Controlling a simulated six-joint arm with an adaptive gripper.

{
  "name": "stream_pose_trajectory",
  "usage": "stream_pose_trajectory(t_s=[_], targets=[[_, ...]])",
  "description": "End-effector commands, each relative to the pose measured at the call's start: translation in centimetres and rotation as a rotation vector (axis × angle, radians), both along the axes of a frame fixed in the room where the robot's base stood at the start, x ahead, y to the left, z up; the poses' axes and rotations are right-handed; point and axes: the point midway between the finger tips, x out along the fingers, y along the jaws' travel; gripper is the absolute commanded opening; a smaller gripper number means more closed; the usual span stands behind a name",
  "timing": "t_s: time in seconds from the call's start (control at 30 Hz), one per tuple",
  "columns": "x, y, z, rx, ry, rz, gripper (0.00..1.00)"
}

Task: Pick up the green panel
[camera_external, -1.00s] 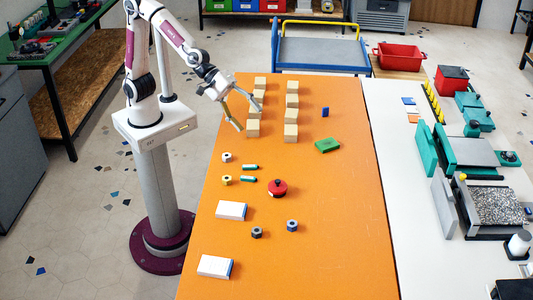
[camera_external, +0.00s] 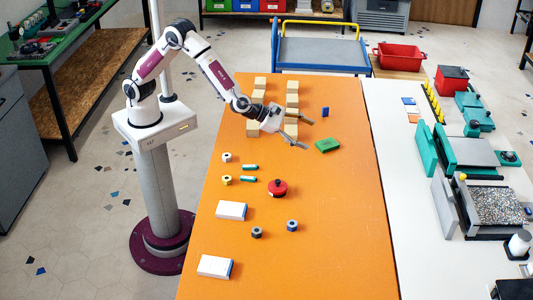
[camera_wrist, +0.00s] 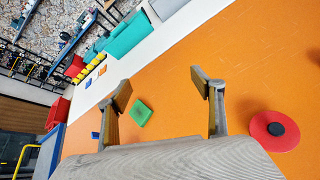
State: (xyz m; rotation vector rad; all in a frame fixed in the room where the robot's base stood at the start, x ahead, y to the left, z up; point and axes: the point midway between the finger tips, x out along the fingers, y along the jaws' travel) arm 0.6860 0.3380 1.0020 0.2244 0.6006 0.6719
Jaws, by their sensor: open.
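The green panel (camera_external: 327,146) is a small flat block lying on the orange table, right of the rows of wooden blocks. It also shows in the wrist view (camera_wrist: 141,112), between my two fingers and closer to the left one. My gripper (camera_external: 309,133) is open and empty, just left of the panel in the external view. In the wrist view the spread fingers of my gripper (camera_wrist: 165,95) frame bare orange table and the panel. The fingers do not appear to touch the panel.
Wooden blocks (camera_external: 291,101) stand in two rows beside my gripper. A small blue block (camera_external: 325,112) lies behind the panel. A red round object with a dark knob (camera_external: 278,188) sits nearer the front. The table right of the panel is clear.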

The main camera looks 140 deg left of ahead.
Motion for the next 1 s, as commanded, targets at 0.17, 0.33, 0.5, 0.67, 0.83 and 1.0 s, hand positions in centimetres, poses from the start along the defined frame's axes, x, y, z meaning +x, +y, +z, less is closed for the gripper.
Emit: stream_pose_trajectory(t_s=[0.17,0.33,0.5,0.67,0.83,1.0], targets=[[-1.2,3.9,-3.9,-0.061,-0.092,0.187,0.67],[-2.9,7.3,-7.3,-0.103,-0.188,0.364,0.67],[-5.2,10.1,-10.7,-0.128,-0.283,0.531,0.67],[-7.1,11.8,-12.9,-0.134,-0.354,0.642,0.67],[-8.0,12.6,-13.9,-0.136,-0.390,0.694,0.67],[-8.1,12.7,-14.0,-0.137,-0.394,0.701,0.67]])
